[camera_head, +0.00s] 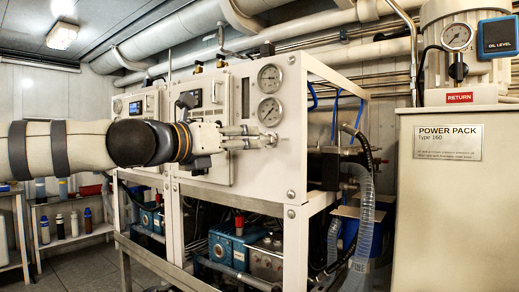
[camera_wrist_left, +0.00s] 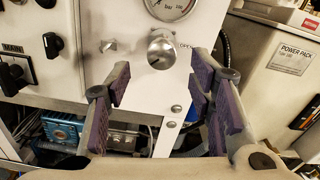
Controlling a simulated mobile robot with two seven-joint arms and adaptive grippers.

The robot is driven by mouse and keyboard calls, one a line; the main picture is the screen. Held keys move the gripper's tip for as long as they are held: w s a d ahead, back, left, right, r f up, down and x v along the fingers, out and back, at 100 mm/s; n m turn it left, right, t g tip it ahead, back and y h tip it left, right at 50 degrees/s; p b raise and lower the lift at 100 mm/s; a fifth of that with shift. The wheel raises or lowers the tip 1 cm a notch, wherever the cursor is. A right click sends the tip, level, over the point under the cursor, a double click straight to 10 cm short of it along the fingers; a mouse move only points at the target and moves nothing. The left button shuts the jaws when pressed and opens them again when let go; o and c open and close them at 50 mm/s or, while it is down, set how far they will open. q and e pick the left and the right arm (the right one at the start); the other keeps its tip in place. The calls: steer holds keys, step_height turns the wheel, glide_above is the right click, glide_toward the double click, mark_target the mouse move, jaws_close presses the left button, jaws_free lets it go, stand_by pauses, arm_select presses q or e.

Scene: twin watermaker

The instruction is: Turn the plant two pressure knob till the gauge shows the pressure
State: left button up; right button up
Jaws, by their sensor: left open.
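The round silver pressure knob (camera_wrist_left: 163,48) sits on the white panel just below a gauge (camera_wrist_left: 170,6), with "OPEN" lettering at its right. My left gripper (camera_wrist_left: 158,88) is open and empty in the left wrist view, its purple-padded fingers spread to either side below the knob, seemingly short of it. In the head view my left gripper (camera_head: 242,137) reaches the panel front near the knob (camera_head: 271,140). The lower gauge (camera_head: 269,111) shows above it, but its reading is too small to tell. My right gripper is not in view.
An upper gauge (camera_head: 269,76) is on the same panel. A small silver handle (camera_wrist_left: 108,45) and black switches (camera_wrist_left: 52,44) lie left of the knob. The power pack cabinet (camera_head: 448,220) stands at right, with hoses (camera_head: 364,220) between.

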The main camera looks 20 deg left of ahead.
arm_select(q)
steer(key=x, duration=0.6)
steer(key=shift+r, duration=0.15)
jaws_close()
steer(key=shift+s+m, duration=0.1)
steer(key=shift+m, duration=0.2)
